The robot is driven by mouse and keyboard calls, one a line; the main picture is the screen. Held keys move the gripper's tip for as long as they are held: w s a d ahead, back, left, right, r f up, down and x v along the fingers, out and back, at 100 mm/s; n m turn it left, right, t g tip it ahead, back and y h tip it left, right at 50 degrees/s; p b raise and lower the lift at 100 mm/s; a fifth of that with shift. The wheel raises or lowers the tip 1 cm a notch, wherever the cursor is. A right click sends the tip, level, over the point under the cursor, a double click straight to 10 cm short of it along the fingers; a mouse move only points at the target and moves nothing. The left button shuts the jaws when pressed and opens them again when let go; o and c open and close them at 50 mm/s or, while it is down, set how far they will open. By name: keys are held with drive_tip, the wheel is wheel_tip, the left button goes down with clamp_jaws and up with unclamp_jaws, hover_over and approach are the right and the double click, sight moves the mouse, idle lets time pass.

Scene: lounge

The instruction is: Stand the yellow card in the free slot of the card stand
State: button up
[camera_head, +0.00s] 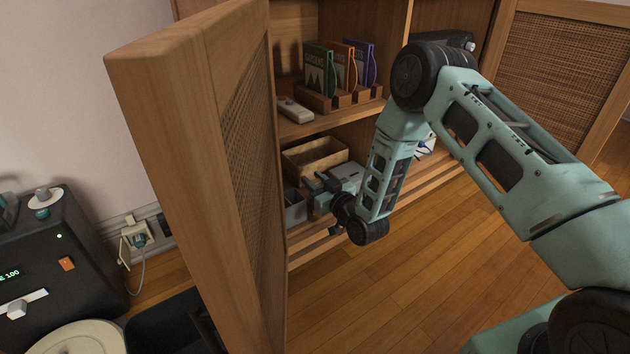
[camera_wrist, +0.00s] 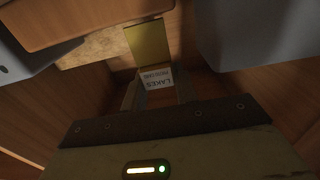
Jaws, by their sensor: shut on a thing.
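The yellow card (camera_wrist: 148,42) shows in the wrist view with a white label reading LAKES at its near end. My gripper (camera_wrist: 158,92) is shut on that labelled end, and the yellow part sticks out beyond the fingers. In the head view my gripper (camera_head: 318,188) is low inside the cabinet, at the lower shelf; the card cannot be made out there. The wooden card stand (camera_head: 342,101) is on the shelf above, holding a green card (camera_head: 318,73), an orange-brown card (camera_head: 343,66) and a purple card (camera_head: 362,60). I cannot clearly tell which slot is free.
A light wooden box (camera_head: 312,160) and a grey bin (camera_head: 294,210) stand on the lower shelf by my gripper. A pale remote-like object (camera_head: 295,110) lies left of the stand. The open cabinet door (camera_head: 195,150) stands left of my arm.

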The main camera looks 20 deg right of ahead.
drive_tip(key=shift+f+b, duration=0.95)
drive_tip(key=shift+f, duration=0.6)
drive_tip(key=o, duration=1)
drive_tip(key=shift+p+v, duration=1.15)
drive_tip(key=shift+v, duration=1.85)
drive_tip(key=shift+r, duration=0.1)
